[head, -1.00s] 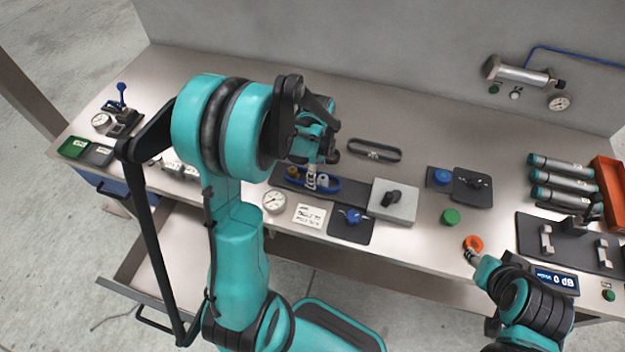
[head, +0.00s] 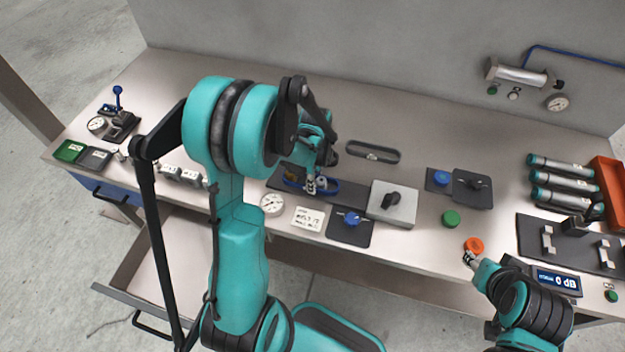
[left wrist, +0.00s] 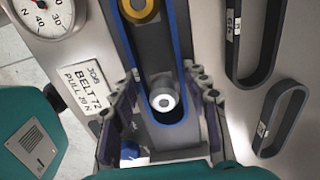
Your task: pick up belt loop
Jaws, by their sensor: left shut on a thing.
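A blue belt loop (head: 334,190) runs around two pulleys on a dark plate; it also shows in the left wrist view (left wrist: 186,70). The yellow pulley (left wrist: 140,10) is at its far end in that view, the pale pulley (left wrist: 163,103) at its near end. My left gripper (head: 312,188) is down at the loop, its fingers (left wrist: 162,120) on either side of the pale-pulley end, shut on the belt loop. The exact contact is hidden. A black loop (head: 373,152) lies flat behind. My right gripper (head: 470,259) is by an orange button; its fingers are too small to read.
A grey box with a black knob (head: 391,203) stands right of the loop's plate. A gauge (head: 272,204), a label card (head: 308,219) and a blue knob (head: 351,218) lie in front. Two dark loops (left wrist: 278,120) lie right in the left wrist view. An open drawer (head: 165,255) is below.

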